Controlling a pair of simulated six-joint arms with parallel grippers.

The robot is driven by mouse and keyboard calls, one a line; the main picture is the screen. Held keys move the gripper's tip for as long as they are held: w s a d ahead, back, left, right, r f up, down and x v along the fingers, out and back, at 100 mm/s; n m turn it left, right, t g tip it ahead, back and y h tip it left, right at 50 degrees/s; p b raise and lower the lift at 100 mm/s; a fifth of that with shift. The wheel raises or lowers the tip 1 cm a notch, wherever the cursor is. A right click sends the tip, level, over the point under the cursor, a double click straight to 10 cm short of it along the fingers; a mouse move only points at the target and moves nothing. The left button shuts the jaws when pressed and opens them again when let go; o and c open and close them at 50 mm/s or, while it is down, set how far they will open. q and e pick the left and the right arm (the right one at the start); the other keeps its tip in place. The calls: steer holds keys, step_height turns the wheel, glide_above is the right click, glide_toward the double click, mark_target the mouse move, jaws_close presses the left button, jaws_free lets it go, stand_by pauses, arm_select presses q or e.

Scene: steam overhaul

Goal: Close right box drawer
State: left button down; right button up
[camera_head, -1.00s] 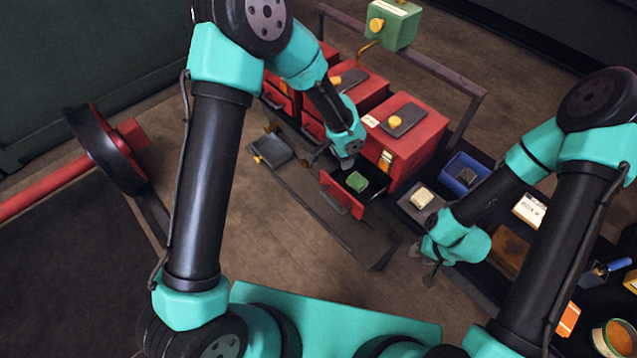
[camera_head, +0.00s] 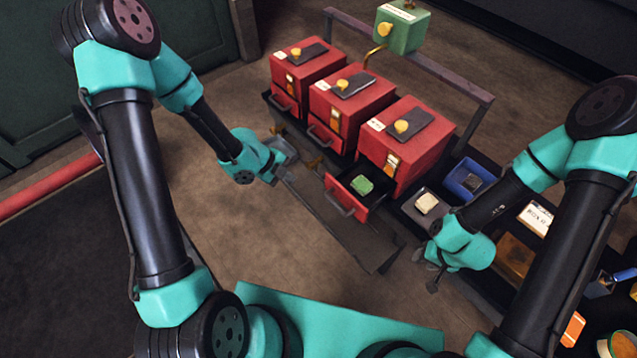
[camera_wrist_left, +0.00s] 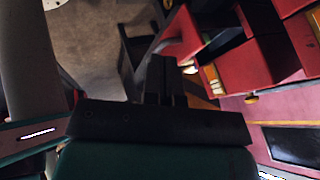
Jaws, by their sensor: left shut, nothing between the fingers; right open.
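Three red boxes with yellow knobs stand in a row. The right box (camera_head: 412,150) has its drawer (camera_head: 348,196) pulled out toward me, with a green block (camera_head: 362,185) lying inside. My left gripper (camera_head: 280,176) is shut and empty, to the left of the open drawer and apart from it. In the left wrist view its dark fingers (camera_wrist_left: 166,80) are together, with red box and drawer surfaces to their right. My right gripper (camera_head: 434,272) is open and empty, low and to the right of the drawer, near the bench's front edge.
A green box (camera_head: 402,26) hangs at the rail behind.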

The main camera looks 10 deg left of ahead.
arm_select(q)
steer(key=shift+f, duration=0.1)
steer(key=w+d+f, duration=0.1)
steer(key=d+f, duration=0.1)
steer(key=w+d+f, duration=0.2)
steer(key=d+f, duration=0.1)
steer(key=w+d+f, duration=0.2)
steer(key=d, duration=0.1)
steer(key=shift+f, duration=0.4)
stand_by(0.4)
steer(key=shift+w, duration=0.1)
